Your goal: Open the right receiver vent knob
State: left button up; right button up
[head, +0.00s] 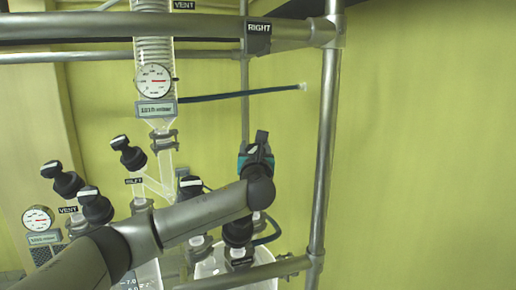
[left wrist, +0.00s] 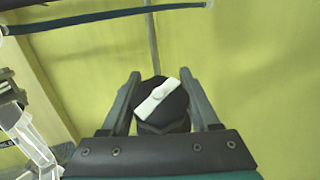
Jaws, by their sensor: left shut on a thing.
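My left gripper (head: 261,138) reaches away from the head camera at the right of the glassware, its teal body and dark fingers partly showing. In the left wrist view, its two fingers (left wrist: 163,95) stand on either side of a black knob (left wrist: 178,113) with a white bar handle (left wrist: 158,98) set at a slant. The gripper is shut on this knob. In the head view the held knob is hidden by the gripper and wrist, and I cannot read a label for it. My right gripper is in neither view.
Other black knobs stand nearby, including one below my wrist (head: 238,231) and one left of it (head: 191,186). A round gauge (head: 154,82) hangs on the glass column. A metal upright (head: 325,150) stands at the right, with a "RIGHT" sign (head: 258,38) on the rail.

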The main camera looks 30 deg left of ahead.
pick_arm(q)
jog(key=n+g+y, duration=0.4)
jog(key=n, duration=0.1)
jog(key=s+a+n+g+y, duration=0.1)
jog(key=n+g, duration=0.1)
jog(key=n, duration=0.1)
jog(key=shift+f+g+y, duration=0.1)
jog(key=shift+g+y, duration=0.2)
jog(key=shift+y, duration=0.1)
jog(key=o, duration=1.4)
jog(key=shift+b+v, duration=1)
jog(key=shift+v, duration=2.75)
